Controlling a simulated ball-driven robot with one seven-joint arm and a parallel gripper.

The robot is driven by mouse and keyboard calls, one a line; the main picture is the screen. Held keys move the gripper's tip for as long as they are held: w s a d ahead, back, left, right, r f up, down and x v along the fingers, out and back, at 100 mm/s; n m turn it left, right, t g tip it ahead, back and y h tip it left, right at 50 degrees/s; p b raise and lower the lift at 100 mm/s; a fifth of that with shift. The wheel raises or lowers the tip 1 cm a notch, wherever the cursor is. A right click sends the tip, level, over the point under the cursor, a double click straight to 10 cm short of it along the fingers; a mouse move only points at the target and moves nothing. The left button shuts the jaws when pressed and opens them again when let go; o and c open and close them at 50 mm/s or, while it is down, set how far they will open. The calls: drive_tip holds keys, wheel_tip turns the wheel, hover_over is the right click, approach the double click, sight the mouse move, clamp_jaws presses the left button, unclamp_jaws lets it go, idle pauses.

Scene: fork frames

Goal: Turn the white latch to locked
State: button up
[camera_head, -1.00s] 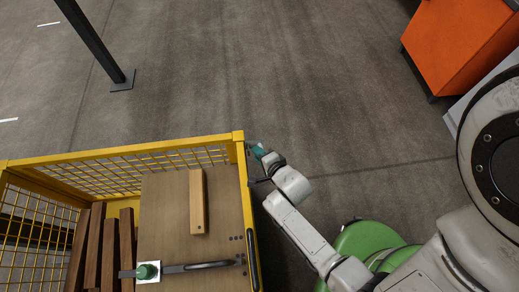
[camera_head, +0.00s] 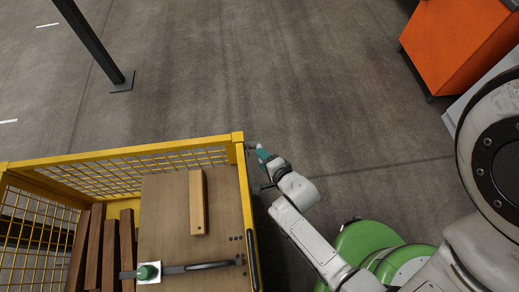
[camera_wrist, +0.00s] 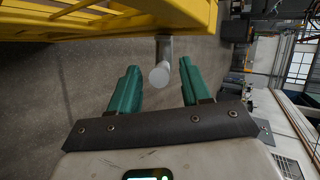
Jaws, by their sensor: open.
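The white latch shows in the wrist view as a pale grey-white round bar (camera_wrist: 164,52) with a rounded end facing the camera, beside the yellow cage frame. My gripper (camera_wrist: 159,66) is open, with one teal finger on each side of the latch. Gaps show between the bar and both fingers, so it is not gripped. In the head view my gripper (camera_head: 262,155) is just outside the cage's upper right corner. The latch is too small there to read its position clearly.
The yellow mesh cage (camera_head: 238,137) holds dark wooden planks (camera_head: 107,250) and a board (camera_head: 165,210) with a lighter wood block (camera_head: 197,200). An orange cabinet (camera_head: 455,40) stands upper right, and a dark post (camera_head: 95,45) upper left.

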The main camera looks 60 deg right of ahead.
drive_tip(key=v, duration=0.7)
drive_tip(key=shift+s+p, duration=0.2)
drive_tip(key=shift+p, duration=0.1)
drive_tip(key=shift+a+r, duration=0.1)
drive_tip(key=shift+r, duration=0.05)
drive_tip(key=shift+c, duration=0.3)
